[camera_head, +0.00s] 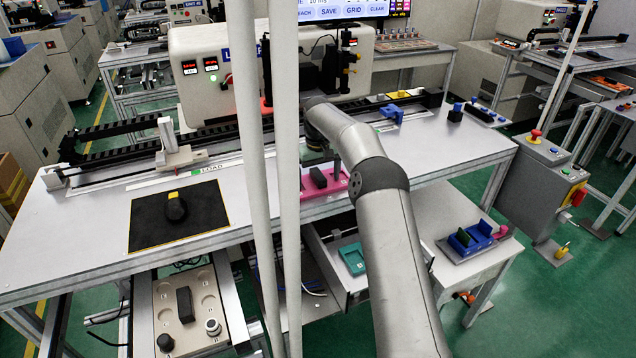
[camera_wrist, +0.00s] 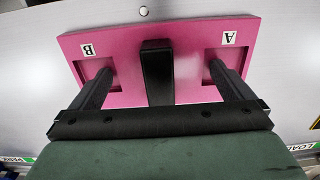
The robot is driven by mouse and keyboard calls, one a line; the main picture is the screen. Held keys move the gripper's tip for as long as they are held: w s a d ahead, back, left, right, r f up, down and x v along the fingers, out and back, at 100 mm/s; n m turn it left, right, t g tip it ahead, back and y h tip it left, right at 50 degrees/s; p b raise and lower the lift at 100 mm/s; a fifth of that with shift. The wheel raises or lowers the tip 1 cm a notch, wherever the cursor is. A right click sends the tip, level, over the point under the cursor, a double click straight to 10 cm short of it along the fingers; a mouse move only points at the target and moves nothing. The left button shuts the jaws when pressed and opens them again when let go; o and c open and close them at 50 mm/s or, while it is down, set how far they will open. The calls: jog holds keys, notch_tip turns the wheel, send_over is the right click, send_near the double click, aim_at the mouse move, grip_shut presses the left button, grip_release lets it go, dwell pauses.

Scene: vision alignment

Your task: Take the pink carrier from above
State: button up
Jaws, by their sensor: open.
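The pink carrier (camera_wrist: 130,35) fills the upper middle of the wrist view, a flat pink plate with recesses marked B at left and A at right. A black upright block (camera_wrist: 157,75) stands at its middle between the recesses. My gripper (camera_wrist: 160,70) is open above the carrier, one black finger on each side of the block. The fingertips overlap the two recesses in the picture; I cannot tell whether they touch. In the head view the pink carrier (camera_head: 344,187) lies on the grey table by its front edge, partly hidden by my arm and a pale post.
A black mat (camera_head: 150,222) with a dark object (camera_head: 176,208) lies at the table's left. A long rail (camera_head: 222,132) runs along the back. A blue fixture (camera_head: 391,113) stands behind right. A teal tray (camera_head: 353,258) and blue carrier (camera_head: 470,238) sit lower.

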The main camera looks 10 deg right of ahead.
jog(key=c, duration=1)
jog(key=shift+c, duration=0.2)
jog(key=shift+r, duration=0.1)
